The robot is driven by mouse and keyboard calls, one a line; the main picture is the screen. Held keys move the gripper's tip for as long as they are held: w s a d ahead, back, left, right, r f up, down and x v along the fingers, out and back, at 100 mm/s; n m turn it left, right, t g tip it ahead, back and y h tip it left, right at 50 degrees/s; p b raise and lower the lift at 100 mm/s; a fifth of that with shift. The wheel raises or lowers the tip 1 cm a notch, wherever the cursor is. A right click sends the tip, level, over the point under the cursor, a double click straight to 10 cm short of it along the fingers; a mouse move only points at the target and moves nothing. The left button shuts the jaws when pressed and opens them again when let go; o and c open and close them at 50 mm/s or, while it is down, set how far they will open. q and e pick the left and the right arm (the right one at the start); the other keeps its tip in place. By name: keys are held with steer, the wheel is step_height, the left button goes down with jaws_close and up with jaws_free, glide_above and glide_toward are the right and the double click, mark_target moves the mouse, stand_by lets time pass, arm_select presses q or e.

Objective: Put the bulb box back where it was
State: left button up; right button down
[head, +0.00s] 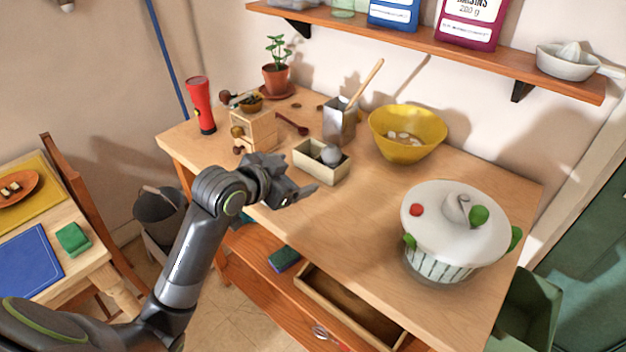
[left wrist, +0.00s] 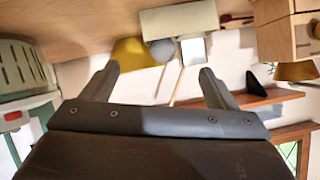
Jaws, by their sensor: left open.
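The bulb box, a small cream open box (head: 322,169) with a grey round bulb (head: 331,154) in it, stands on the wooden table in front of the metal tin. My left gripper (head: 303,192) is open and empty, a little in front of the box and apart from it. In the left wrist view the box (left wrist: 180,18) shows at the top, beyond the spread fingers (left wrist: 158,74), with the bulb (left wrist: 162,50) beside its edge. Nothing is between the fingers. My right gripper is not in view.
A metal tin (head: 339,124) with a wooden spoon and a yellow bowl (head: 408,139) stand behind the box. A small wooden cabinet (head: 254,131) is left. A lidded white pot (head: 455,230) stands right. A drawer (head: 350,304) is open below the table (head: 360,215), whose middle is clear.

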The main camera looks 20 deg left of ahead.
mark_target(326, 165)
arm_select(q)
steer(key=x, duration=1.7)
steer(key=shift+w+f, duration=0.2)
steer(key=shift+f, duration=0.05)
steer(key=c, duration=0.8)
